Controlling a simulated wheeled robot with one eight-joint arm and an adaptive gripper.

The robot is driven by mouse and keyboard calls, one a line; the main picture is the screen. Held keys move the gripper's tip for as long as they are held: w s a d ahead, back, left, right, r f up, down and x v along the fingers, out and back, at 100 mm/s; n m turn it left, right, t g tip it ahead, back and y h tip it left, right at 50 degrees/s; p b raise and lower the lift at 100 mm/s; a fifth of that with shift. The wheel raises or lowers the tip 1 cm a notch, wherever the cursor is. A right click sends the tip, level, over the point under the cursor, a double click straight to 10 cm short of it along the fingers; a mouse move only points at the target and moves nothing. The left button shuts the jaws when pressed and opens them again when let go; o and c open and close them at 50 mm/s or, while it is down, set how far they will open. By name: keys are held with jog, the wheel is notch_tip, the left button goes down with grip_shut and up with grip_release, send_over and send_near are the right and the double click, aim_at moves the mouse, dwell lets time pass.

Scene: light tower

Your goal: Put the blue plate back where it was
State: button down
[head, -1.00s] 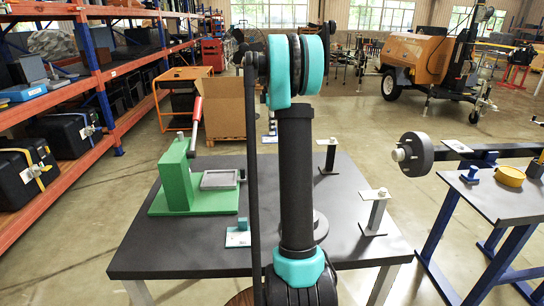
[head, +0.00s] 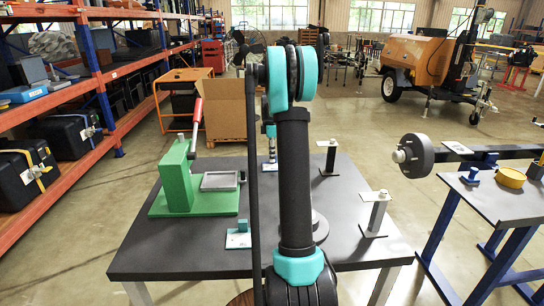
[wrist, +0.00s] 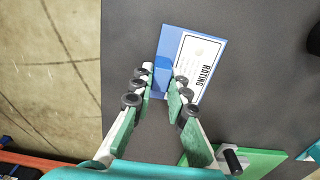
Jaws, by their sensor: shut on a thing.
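The blue plate (wrist: 171,40) carries a white label reading RATING and has a raised blue block. In the wrist view my gripper (wrist: 161,80) is shut on this block. In the head view the blue plate (head: 270,167) shows beside my arm, near the far edge of the dark table (head: 290,180), below my gripper (head: 269,132). My arm hides part of this area. I cannot tell whether the plate touches the table top.
A green press (head: 176,178) with a red-handled lever stands on the left of the table. A small plate with a teal block (head: 238,239) lies near the front. Two posts (head: 328,158) (head: 376,215) stand on the right.

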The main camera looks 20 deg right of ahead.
jog(key=c, duration=1.5)
grip_release()
jog(key=shift+f, duration=0.1)
notch_tip(320, 180, up, 12)
jog(key=shift+r, duration=0.15)
